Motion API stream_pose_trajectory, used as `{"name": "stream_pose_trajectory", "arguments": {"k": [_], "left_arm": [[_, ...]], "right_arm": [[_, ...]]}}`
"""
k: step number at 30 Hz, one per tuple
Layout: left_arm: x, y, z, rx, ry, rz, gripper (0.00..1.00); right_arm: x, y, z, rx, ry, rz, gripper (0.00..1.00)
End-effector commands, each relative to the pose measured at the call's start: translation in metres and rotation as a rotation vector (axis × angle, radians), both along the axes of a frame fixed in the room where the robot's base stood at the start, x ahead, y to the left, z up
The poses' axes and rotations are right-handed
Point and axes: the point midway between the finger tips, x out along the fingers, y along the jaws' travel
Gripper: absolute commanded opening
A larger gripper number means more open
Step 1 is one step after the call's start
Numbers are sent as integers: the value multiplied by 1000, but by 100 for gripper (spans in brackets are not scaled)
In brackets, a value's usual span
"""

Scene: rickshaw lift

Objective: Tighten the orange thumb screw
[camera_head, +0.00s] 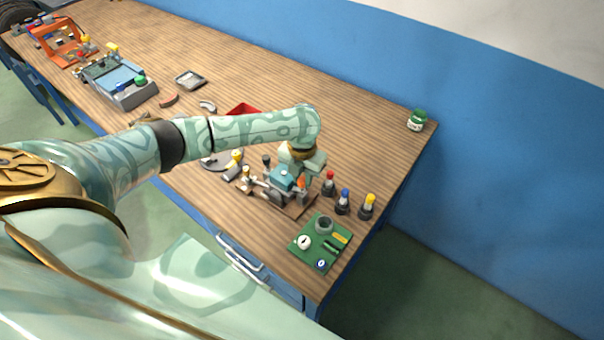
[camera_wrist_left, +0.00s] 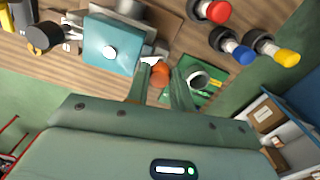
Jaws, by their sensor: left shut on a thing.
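The orange thumb screw (camera_wrist_left: 159,76) shows in the left wrist view between the fingertips of my left gripper (camera_wrist_left: 163,80), which is shut on it. In the head view the screw (camera_head: 302,184) is a small orange spot at the right side of a teal block (camera_head: 283,177). The teal block, with a white round knob on top, also shows in the left wrist view (camera_wrist_left: 108,45). It sits in a grey fixture on a brown base (camera_head: 292,208). My left gripper (camera_head: 303,178) comes down on the screw from above. My right gripper is not in view.
A green board (camera_head: 311,252) lies near the table's front corner. A green-lidded jar (camera_head: 417,120) stands at the far edge.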

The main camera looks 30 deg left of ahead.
Motion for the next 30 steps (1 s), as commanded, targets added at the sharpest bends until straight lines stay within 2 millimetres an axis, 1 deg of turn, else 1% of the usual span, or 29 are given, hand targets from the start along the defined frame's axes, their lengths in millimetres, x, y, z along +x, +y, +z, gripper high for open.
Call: {"name": "stream_pose_trajectory", "arguments": {"k": [6, 15, 21, 30], "left_arm": [[0, 0, 0, 1, 0, -183, 0], [0, 0, 0, 1, 0, -361, 0], [0, 0, 0, 1, 0, -420, 0], [0, 0, 0, 1, 0, -443, 0]], "right_arm": [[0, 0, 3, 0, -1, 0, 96], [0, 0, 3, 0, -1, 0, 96], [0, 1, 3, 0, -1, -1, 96], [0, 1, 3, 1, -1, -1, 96]]}}
